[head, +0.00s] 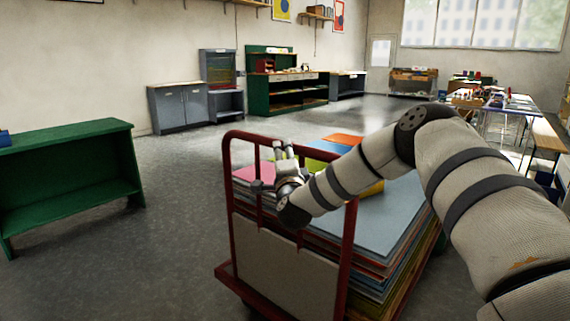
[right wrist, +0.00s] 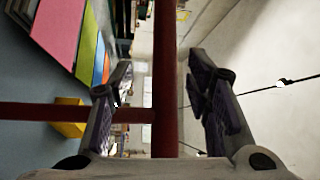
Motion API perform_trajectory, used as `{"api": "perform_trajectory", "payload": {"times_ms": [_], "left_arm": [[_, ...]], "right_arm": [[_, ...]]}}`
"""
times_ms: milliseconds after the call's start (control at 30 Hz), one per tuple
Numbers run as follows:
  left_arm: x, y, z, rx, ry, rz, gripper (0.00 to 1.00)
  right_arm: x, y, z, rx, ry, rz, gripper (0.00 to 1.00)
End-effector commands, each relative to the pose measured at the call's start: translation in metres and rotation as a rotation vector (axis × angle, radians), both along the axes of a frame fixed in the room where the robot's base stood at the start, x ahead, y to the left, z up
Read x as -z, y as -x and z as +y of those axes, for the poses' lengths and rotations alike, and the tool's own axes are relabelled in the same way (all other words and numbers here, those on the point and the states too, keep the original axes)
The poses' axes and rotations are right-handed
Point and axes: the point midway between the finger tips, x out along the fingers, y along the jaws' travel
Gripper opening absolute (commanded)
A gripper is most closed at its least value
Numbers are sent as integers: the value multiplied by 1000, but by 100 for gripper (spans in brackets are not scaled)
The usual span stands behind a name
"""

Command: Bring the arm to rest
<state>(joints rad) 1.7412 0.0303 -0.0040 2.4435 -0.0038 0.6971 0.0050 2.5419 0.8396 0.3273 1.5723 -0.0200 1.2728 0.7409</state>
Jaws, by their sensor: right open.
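My right gripper (head: 284,150) is open and empty in the head view, close to the red frame of a cart. My right arm comes in from the right and reaches over the cart. In the right wrist view the two dark fingers of the gripper (right wrist: 160,84) stand apart. A red bar of the cart handle (right wrist: 165,60) shows in the gap between them; I cannot tell whether it lies between the fingers or beyond them. My left gripper is in neither view.
The red cart (head: 231,200) carries a stack of coloured sheets (head: 385,220); a yellow block (right wrist: 68,130) lies on top. A green shelf (head: 70,150) stands at the left. Cabinets (head: 180,107) line the back wall. Tables (head: 520,103) stand at the right. The grey floor between is clear.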

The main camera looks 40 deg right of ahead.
Motion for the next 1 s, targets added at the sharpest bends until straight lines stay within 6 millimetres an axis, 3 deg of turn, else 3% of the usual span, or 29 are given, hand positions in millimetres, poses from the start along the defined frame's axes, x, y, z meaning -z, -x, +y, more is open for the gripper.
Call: {"api": "perform_trajectory", "payload": {"times_ms": [233, 733, 767, 867, 967, 1000], "left_arm": [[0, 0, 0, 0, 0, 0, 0], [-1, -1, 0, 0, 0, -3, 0], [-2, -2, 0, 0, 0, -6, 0], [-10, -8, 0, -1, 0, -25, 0], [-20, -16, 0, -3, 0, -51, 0], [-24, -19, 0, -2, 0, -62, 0]], "right_arm": [[6, 27, 22, -1, -1, 2, 44], [11, 27, 30, -16, 6, 27, 44], [17, 26, 37, -35, 13, 55, 44], [63, 25, 85, -159, 60, 249, 44], [133, 47, 149, -342, 135, 533, 44], [161, 63, 173, -418, 166, 644, 44]]}}
